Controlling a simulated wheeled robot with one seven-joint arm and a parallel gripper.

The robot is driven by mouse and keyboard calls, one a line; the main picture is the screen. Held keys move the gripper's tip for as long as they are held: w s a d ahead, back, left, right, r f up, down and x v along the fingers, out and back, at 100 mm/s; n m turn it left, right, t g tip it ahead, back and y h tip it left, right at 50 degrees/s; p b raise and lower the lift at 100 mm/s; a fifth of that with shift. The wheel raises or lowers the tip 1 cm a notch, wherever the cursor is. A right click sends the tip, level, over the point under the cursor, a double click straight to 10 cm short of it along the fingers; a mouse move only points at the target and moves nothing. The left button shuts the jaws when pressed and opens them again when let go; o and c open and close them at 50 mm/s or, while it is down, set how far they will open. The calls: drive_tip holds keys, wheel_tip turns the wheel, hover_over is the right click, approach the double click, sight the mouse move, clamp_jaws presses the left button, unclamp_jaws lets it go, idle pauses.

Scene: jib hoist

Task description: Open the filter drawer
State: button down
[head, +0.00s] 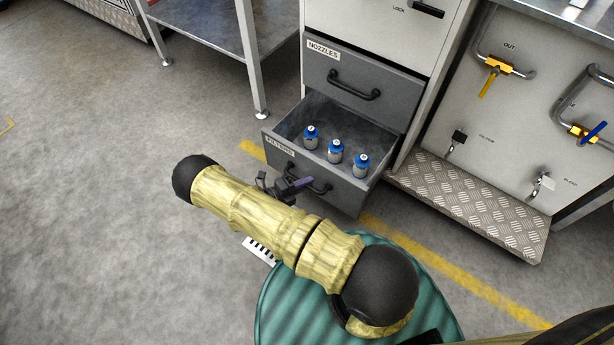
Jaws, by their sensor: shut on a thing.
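The filter drawer (279,150), a dark grey drawer labelled FILTERS, is pulled well out from the bottom of the cabinet. Its handle (319,188) is a dark bar on the front, partly hidden by my gripper. My gripper (303,184) is at the drawer front, shut on the handle. Inside the drawer stand three upright filters with blue tops, the left one (310,138), the middle one (335,152) and the right one (361,166). My arm hides part of the floor in front of the drawer.
The NOZZLES drawer (356,75) above is shut. A panel with pipes and valves (505,110) stands at the right, above a tread-plate step (470,200). A grey table (215,28) stands at the back left. The floor (90,220) at the left is clear.

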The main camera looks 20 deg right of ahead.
drive_tip(key=shift+s+a, duration=0.1)
drive_tip(key=shift+s, duration=0.1)
drive_tip(key=c, duration=1.4)
unclamp_jaws()
drive_tip(key=p+v, duration=0.4)
drive_tip(key=v, duration=1.3)
drive_tip(key=shift+a, duration=0.2)
drive_tip(key=shift+r, duration=0.1)
